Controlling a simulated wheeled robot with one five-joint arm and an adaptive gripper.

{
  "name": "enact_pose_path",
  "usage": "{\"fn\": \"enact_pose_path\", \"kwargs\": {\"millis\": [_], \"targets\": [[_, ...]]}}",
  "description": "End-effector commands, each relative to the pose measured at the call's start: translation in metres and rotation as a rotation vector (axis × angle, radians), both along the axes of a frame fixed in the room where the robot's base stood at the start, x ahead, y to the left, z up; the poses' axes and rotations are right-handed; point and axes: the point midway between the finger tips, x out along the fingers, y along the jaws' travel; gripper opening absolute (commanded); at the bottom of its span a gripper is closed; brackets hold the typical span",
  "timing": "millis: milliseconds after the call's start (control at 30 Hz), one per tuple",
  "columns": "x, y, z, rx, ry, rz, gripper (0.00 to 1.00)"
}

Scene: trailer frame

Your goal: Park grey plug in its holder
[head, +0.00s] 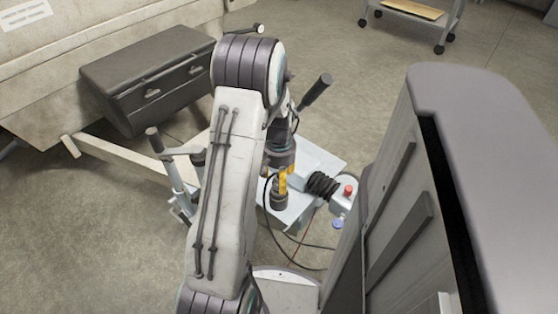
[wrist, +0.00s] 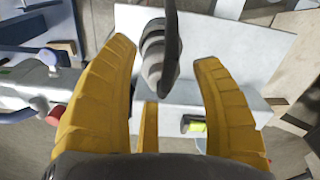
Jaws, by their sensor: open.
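In the head view my gripper (head: 282,180) points down at the pale drawbar plate, partly hidden by my arm. A dark grey cylindrical piece (head: 279,201) shows just below the yellow fingers. I cannot identify the plug's holder for certain.
The pale plate (head: 325,160) carries black bellows (head: 322,185) and a coupling with a red knob (head: 348,190). A dark lever (head: 316,90) rises behind the gripper. A jockey-wheel post (head: 170,172) stands left. A black cable (head: 300,242) hangs in front. A dark box (head: 150,80) sits on the trailer.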

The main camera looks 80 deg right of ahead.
Motion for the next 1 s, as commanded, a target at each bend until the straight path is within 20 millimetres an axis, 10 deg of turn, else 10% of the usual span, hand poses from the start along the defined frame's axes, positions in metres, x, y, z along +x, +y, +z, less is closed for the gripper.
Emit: {"fn": "enact_pose_path", "kwargs": {"millis": [500, 1000], "targets": [[0.000, -0.001, 0.081, -0.005, 0.001, 0.000, 0.60], [0.000, 0.000, 0.097, -0.002, 0.000, 0.000, 0.60]]}}
